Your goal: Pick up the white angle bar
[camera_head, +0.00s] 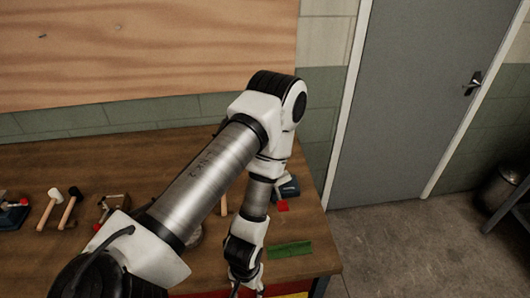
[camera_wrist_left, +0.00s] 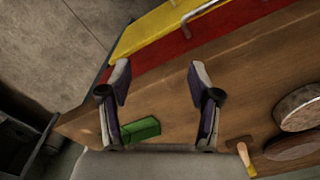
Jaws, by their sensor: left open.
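I cannot make out a white angle bar for certain in either view. My left gripper (camera_wrist_left: 158,78) is open and empty in the left wrist view, its two fingers apart above the workbench's front edge. The arm hides part of the bench top. My right gripper is in neither view.
The wooden workbench (camera_head: 130,170) has red and yellow drawer fronts (camera_wrist_left: 150,30) with a pale handle (camera_wrist_left: 202,14). A green block (camera_head: 290,249) lies near its right front corner. Mallets (camera_head: 68,207) lie at left. Round pieces (camera_wrist_left: 300,108) lie at right in the wrist view. A grey door (camera_head: 420,90) stands behind.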

